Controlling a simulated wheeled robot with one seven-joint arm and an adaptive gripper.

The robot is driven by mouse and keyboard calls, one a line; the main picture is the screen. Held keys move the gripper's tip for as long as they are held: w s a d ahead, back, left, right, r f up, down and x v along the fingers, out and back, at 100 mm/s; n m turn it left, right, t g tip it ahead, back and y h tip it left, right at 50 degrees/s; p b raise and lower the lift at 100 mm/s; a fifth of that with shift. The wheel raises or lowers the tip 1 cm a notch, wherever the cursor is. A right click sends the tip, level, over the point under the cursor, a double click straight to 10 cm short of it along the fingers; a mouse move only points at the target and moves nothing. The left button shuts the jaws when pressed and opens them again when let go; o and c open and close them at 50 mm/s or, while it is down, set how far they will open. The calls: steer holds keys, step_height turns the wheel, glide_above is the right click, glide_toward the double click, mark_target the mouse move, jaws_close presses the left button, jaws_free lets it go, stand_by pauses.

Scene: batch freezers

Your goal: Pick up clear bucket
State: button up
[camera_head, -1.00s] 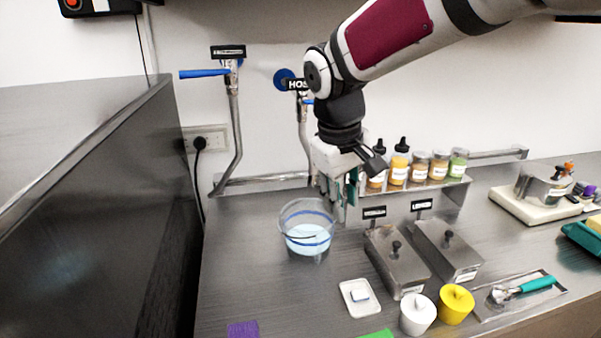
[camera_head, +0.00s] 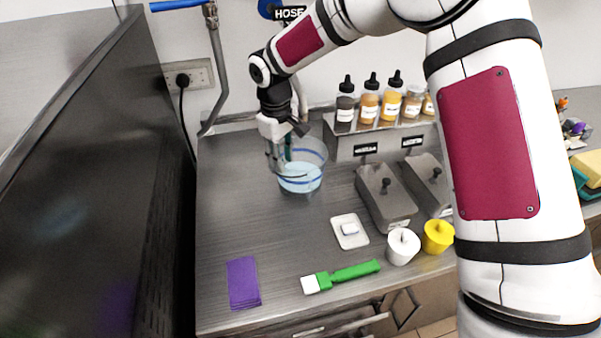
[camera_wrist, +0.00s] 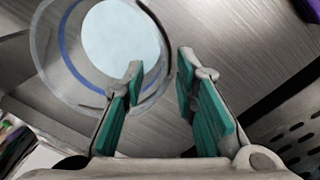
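The clear bucket (camera_head: 304,170) stands on the steel counter, with a blue band and pale blue liquid inside. My gripper (camera_head: 279,164) is at the bucket's left side in the head view, pointing down. In the wrist view the bucket (camera_wrist: 72,62) fills the upper left. My gripper (camera_wrist: 160,85) is open there, its green-padded fingers apart. The left finger overlaps the bucket's rim in the picture, and the right finger lies just outside it. Bare counter shows between the fingertips. I cannot tell whether a finger touches the bucket wall.
Lidded steel containers (camera_head: 386,197) stand right of the bucket, with a bottle rack (camera_head: 345,147) behind. A white dish (camera_head: 349,231), purple cloth (camera_head: 243,283) and green brush (camera_head: 342,276) lie in front. A dark panel (camera_head: 100,180) rises at left. Counter left of the bucket is clear.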

mark_target(284, 175)
steer(key=shift+w+d+f+p, duration=0.15)
steer(key=shift+f+p, duration=0.35)
steer(key=shift+f, duration=1.35)
steer(key=shift+w+f+p, duration=0.15)
steer(key=shift+f+p, duration=0.3)
steer(key=shift+f, duration=1.35)
steer(key=shift+c, duration=0.3)
steer(key=shift+r, duration=0.1)
jaws_close()
